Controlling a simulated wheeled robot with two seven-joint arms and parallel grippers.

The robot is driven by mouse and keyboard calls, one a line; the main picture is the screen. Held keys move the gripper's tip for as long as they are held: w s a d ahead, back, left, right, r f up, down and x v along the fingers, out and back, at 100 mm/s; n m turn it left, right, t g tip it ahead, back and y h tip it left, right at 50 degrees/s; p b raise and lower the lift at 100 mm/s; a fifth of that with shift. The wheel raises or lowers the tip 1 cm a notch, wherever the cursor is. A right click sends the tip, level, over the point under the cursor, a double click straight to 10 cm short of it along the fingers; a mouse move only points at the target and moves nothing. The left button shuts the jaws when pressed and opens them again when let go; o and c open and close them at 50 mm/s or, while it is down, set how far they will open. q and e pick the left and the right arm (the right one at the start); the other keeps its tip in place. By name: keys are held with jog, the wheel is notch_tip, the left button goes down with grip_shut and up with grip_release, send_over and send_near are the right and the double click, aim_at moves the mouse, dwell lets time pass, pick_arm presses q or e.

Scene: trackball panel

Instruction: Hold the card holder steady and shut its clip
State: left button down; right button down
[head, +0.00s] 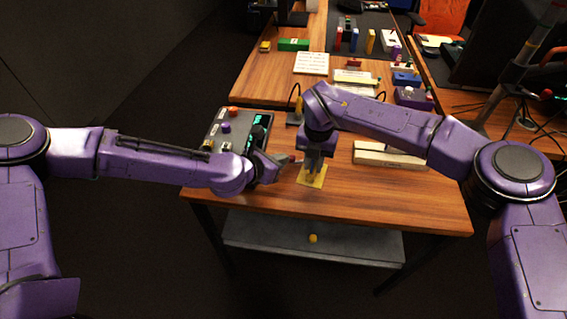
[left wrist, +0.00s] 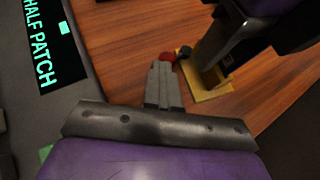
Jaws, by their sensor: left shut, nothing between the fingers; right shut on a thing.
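The card holder (head: 312,180) has a flat yellow base and stands near the table's front middle; it also shows in the left wrist view (left wrist: 212,94). My right gripper (head: 314,168) comes down from above and is shut on the card holder's upright part, hiding most of it. A small red tip (left wrist: 167,57) with a dark piece (left wrist: 184,51) beside it, seemingly the clip, sticks out left of the holder. My left gripper (head: 290,161) is shut and empty, its fingertips (left wrist: 163,68) right at the red tip. I cannot tell whether they touch.
The control panel (head: 213,131) with knobs and a lit display lies left of the holder, under my left arm. A pale box (head: 370,156) lies to the right. Several small coloured boxes and paper notes stand farther back. The table's front right is clear.

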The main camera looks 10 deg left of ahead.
pick_arm(q)
jog(key=shift+s+d, duration=0.2)
jog(key=shift+d, duration=0.4)
jog(key=shift+r, duration=0.1)
jog(key=v, duration=1.2)
jog(key=shift+a, duration=0.2)
jog(key=shift+w, duration=0.1)
